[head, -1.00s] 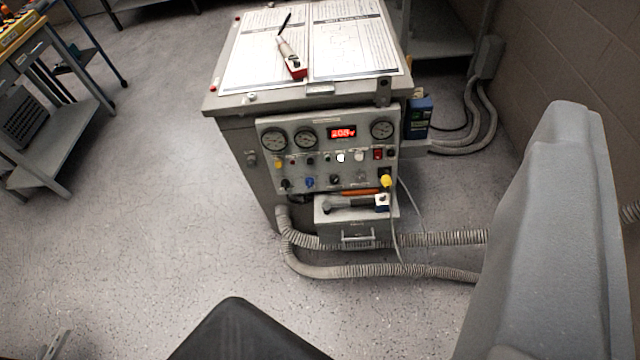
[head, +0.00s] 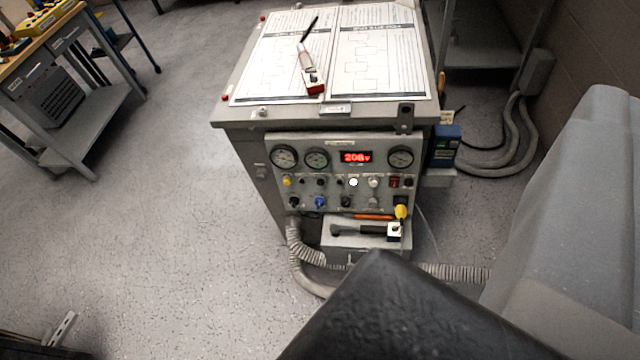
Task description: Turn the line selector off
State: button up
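A grey control cabinet (head: 262,215) stands ahead, with a front panel (head: 345,215) of gauges, lamps, switches and knobs. Its red display (head: 356,157) is lit and reads about 208 V. The lower row has a black knob (head: 294,202), a blue knob (head: 320,202) and, at the right, a yellow handle (head: 401,212). The labels are too small to read, so I cannot tell which control is the line selector or its position. My gripper is not identifiable in view; dark and grey parts of my own body fill the lower middle and right.
Printed sheets (head: 380,60) and a red-tipped tool (head: 312,78) lie on the cabinet top. A small shelf (head: 345,242) below the panel holds tools. Grey hoses (head: 310,257) run along the floor. A workbench (head: 60,130) stands at left. The floor between is clear.

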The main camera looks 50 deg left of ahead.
jog(key=w+a+f+y, duration=0.1)
jog(key=w+a+f, duration=0.45)
jog(key=w, duration=0.35)
jog(key=w+a+f+y, duration=0.1)
jog(key=w+a+f, duration=0.5)
jog(key=w, duration=0.4)
jog(key=w+a+f+y, duration=0.1)
jog(key=w+a+f, duration=0.25)
jog(key=f, duration=0.35)
jog(key=w+a+f, duration=0.3)
jog(key=a+f, duration=0.1)
jog(key=f, duration=0.3)
jog(key=w+a+f+y, duration=0.1)
jog(key=w+a+f, duration=0.25)
jog(key=f, duration=0.45)
jog(key=n+y+b, duration=0.2)
jog(key=y, duration=0.2)
send_near(319, 203)
jog(key=w+a+f, duration=0.2)
jog(key=w+a, duration=0.2)
jog(key=w, duration=0.3)
jog(key=shift+w+a+f, duration=0.1)
jog(key=shift+w+a, duration=0.05)
jog(key=shift+w, duration=0.35)
jog(key=c, duration=0.9)
